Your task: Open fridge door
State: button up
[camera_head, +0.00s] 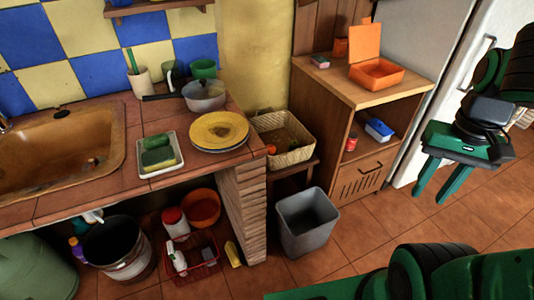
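The white fridge (418,40) stands at the upper right, partly behind the wooden cabinet. Its door appears shut. A pale vertical handle (478,62) shows on the door, just left of my arm. My gripper (428,195) is at the right, green with two fingers pointing down and apart. It is open and empty, in front of the lower part of the fridge, below the handle and not touching it. My arm covers the right part of the door.
A wooden cabinet (350,95) with an orange open box (376,72) on top stands left of the fridge. A grey bin (306,222) is on the floor by the brick counter (245,200). The tiled floor (375,225) before the cabinet is clear.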

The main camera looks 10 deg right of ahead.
aim_at(493, 24)
jog(key=z, duration=1.5)
